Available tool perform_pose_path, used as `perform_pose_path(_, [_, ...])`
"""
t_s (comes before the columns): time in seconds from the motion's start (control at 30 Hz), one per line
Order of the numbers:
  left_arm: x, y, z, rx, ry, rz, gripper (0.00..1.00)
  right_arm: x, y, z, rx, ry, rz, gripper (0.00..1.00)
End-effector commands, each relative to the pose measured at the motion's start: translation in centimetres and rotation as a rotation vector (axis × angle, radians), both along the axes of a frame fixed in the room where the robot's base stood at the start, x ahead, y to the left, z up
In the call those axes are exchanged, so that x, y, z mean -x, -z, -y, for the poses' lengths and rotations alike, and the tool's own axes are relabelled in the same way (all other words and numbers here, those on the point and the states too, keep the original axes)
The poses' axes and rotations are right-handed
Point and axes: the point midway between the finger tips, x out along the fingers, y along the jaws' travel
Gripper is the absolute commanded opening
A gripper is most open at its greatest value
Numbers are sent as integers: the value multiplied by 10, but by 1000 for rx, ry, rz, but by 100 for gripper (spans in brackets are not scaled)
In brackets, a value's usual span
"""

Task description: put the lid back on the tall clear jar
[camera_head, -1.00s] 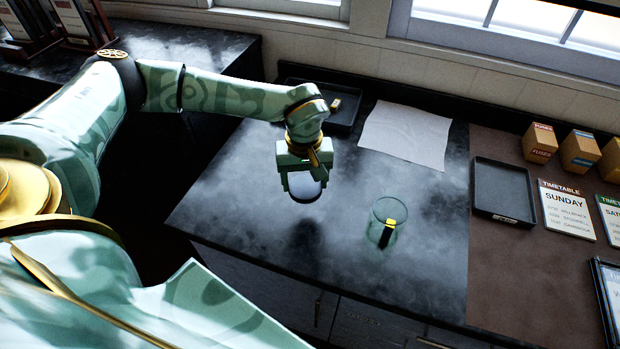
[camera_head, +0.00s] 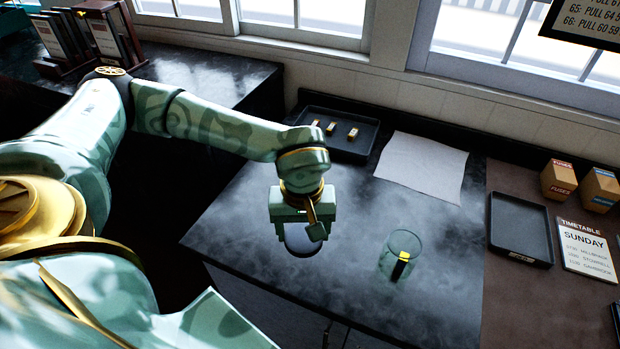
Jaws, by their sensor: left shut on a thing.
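The tall clear jar (camera_head: 386,266) stands upright and open on the dark counter, with a black and yellow item (camera_head: 401,265) inside it. My left gripper (camera_head: 302,232) is left of the jar, above the counter. It is shut on a dark round lid (camera_head: 300,242), which hangs below the gripper and apart from the jar. The gripper's body hides part of the lid. My right gripper is not in view.
A black tray (camera_head: 362,150) with several small gold-ended pieces sits at the back, beside a white sheet (camera_head: 424,166). An empty dark tray (camera_head: 520,232), a timetable card (camera_head: 588,250) and small boxes are at right. The counter around the jar is clear.

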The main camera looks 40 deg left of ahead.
Motion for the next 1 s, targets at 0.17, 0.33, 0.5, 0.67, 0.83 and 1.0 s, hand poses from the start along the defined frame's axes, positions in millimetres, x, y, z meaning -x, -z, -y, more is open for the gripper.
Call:
perform_pose_path(0.17, [-13,-12,21,8,268,9,45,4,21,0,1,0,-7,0])
perform_pose_path(0.33, [-23,-32,43,2,592,3,45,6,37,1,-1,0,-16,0])
perform_pose_path(0.5, [-23,-41,48,-1,684,-1,45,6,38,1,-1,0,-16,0])
perform_pose_path(0.67, [-21,-42,46,0,682,1,45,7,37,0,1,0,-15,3])
perform_pose_path(0.83, [-20,-41,45,-1,677,-2,45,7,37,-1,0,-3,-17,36])
perform_pose_path(1.0, [1,-40,30,-1,655,-7,45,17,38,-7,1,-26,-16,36])
